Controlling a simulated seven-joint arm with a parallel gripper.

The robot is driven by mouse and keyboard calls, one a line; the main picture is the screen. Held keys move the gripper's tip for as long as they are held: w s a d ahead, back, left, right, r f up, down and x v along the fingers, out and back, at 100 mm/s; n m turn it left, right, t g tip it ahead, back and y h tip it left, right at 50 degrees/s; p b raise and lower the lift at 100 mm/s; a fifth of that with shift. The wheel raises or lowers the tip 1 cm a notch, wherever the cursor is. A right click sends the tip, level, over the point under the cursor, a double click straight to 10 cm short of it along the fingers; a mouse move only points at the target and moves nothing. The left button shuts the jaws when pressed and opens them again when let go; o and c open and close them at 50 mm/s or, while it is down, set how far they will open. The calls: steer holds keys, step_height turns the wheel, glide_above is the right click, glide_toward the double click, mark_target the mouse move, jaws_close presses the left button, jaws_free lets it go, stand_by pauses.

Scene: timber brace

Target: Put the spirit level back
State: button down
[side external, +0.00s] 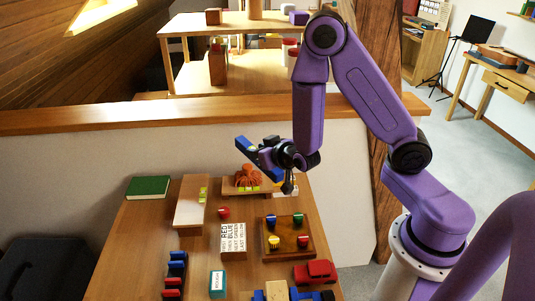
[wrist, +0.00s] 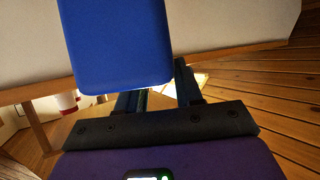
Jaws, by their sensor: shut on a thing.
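My gripper (side external: 270,152) is raised above the far part of the table. It is shut on a long blue bar (side external: 262,163), which appears to be the spirit level. The bar is tilted, its upper end to the left, and is clear of the tabletop. In the wrist view the bar's blue end (wrist: 115,45) fills the upper left, and my gripper's dark fingers (wrist: 160,95) show beneath and beside it. The grip itself is mostly hidden there. No resting place for the level can be clearly told.
Below stands a wooden tray (side external: 229,190) with an orange-red lump (side external: 248,176). A pale-topped block (side external: 189,208), green book (side external: 148,187), lettered sign (side external: 233,240), board with coloured knobs (side external: 287,252) and red toy car (side external: 315,272) crowd the table (side external: 137,235). A low wall (side external: 130,118) runs behind.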

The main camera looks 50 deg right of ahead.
steer(key=n+y, duration=0.1)
steer(key=w+n+y, duration=0.1)
steer(key=y, duration=0.1)
steer(key=shift+w, duration=0.25)
steer(key=shift+w+r+n+y, duration=0.1)
steer(key=shift+r+n+y, duration=0.05)
steer(key=shift+n+y, duration=1.55)
steer(key=s+n+g+y, duration=0.1)
steer(key=s+d+n+y, duration=0.1)
steer(key=shift+s+r+n+g+y, duration=0.15)
steer(key=shift+n+g+y, duration=0.25)
steer(key=shift+s+d+f+n+g+y, duration=0.25)
steer(key=shift+s+f+n+g+y, duration=0.3)
steer(key=shift+f, duration=2.35)
steer(key=shift+s+d+f+n+g+y, duration=0.25)
steer(key=shift+s+f+n, duration=0.4)
steer(key=shift+f, duration=2.25)
steer(key=shift+s+d+f+n+g+y, duration=0.3)
steer(key=shift+s+f, duration=0.5)
steer(key=shift+f, duration=2.1)
steer(key=shift+a+f, duration=0.1)
steer(key=shift+f, duration=0.25)
steer(key=c, duration=0.7)
jaws_free()
steer(key=shift+c, duration=0.2)
